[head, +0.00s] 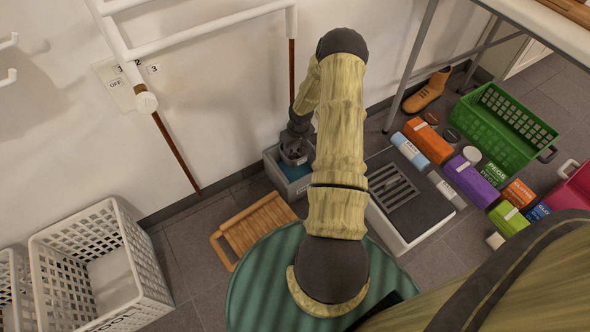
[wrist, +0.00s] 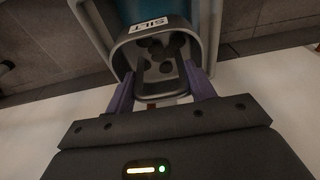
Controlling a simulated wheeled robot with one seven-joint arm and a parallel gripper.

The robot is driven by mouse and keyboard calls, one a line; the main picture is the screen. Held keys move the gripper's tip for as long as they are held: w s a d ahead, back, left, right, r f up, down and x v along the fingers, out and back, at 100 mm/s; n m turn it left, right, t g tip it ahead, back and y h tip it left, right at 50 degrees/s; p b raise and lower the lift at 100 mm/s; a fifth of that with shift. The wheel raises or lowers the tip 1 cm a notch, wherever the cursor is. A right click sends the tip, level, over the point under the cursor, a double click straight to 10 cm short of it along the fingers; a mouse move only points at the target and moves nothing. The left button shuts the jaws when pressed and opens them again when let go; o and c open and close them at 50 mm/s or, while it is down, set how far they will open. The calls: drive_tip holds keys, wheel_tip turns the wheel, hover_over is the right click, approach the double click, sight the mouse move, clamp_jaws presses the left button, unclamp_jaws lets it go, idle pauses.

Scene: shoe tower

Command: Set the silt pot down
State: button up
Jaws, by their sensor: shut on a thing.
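The silt pot (head: 293,153) is a small grey vessel at the wall, over the grey tub with a blue-teal inside (head: 291,181). In the wrist view the pot (wrist: 161,94) shows its grey rim and several dark round spots inside. My gripper (wrist: 160,86) is shut on the pot, with a purple finger on either side. In the head view my gripper (head: 294,140) is small and partly hidden by my arm. I cannot tell whether the pot touches the tub.
A wooden rack (head: 252,230) lies left of the tub. A white unit with a dark grated top (head: 398,240) stands right of it. White baskets (head: 150,262) are at left. A green crate (head: 505,140), several boxes and a brown shoe (head: 428,92) are at right.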

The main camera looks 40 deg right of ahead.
sight(295, 155)
wheel_tip(295, 155, down, 6)
drive_tip(key=b, duration=0.2)
drive_tip(key=shift+a+r+b, duration=0.1)
drive_tip(key=shift+r+b, duration=0.1)
drive_tip(key=shift+b, duration=0.15)
drive_tip(key=shift+f+b, duration=1.2)
drive_tip(key=shift+f, duration=0.65)
drive_tip(key=shift+f, duration=0.65)
drive_tip(key=o, duration=1.4)
